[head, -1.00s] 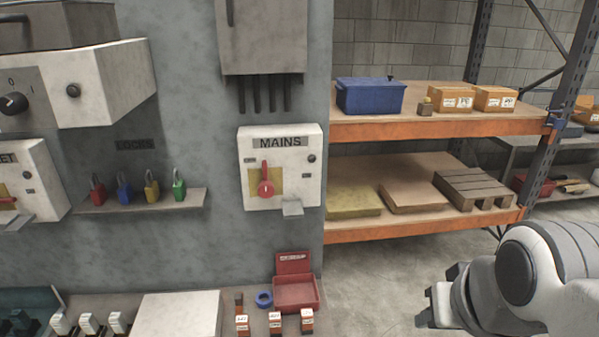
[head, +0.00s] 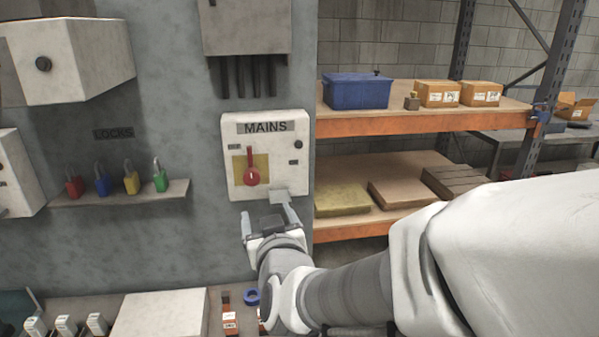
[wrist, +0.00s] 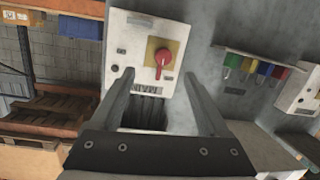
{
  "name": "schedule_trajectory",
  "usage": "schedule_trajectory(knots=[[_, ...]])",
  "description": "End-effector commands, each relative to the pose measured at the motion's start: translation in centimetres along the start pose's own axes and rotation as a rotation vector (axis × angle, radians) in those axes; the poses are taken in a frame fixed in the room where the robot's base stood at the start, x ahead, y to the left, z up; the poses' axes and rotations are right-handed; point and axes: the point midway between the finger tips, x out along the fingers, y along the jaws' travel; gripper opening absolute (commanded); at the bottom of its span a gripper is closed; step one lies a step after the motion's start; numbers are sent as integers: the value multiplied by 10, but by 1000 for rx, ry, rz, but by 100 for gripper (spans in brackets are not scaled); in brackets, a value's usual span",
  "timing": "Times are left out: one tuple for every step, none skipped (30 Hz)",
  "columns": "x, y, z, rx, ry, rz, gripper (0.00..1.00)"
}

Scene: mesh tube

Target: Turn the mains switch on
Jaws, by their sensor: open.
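The mains box (head: 290,160) is a white panel on the grey wall with a dark MAINS label. Its red switch handle (head: 252,171) sits on a yellow plate (head: 238,163), with the lever pointing up in the head view. In the wrist view the picture is turned over, and the red handle (wrist: 161,60) shows ahead, beyond the fingertips. My gripper (head: 266,214) is open and empty, just below and in front of the box. In the wrist view its two fingers (wrist: 160,88) stand apart. I cannot tell whether a fingertip touches the box's lower edge.
A ledge (head: 120,193) with several coloured padlocks is left of the box. A shelf rack (head: 420,130) with a blue bin (head: 357,92) and cartons stands to the right. Below is a bench with a white block (head: 160,315) and a blue ring (head: 251,297).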

Motion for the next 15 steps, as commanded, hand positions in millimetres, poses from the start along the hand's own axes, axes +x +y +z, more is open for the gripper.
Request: schedule_trajectory(knots=[[3,-10,7,-25,28,12,79],[4,-13,7,-36,49,24,79],[4,-16,8,-53,71,39,79],[4,-18,8,-62,88,49,79],[4,-20,8,-72,102,59,79],[4,-22,8,-83,119,70,79],[3,-23,8,-90,128,77,79],[3,-24,8,-96,136,83,79],[3,-25,8,-101,146,89,79],[3,-25,7,-104,150,92,79],[4,-25,7,-106,153,95,79],[5,-25,6,-107,155,98,79],[7,-25,6,-108,156,99,79],[10,-24,5,-108,155,100,79],[14,-24,4,-107,155,100,79]])
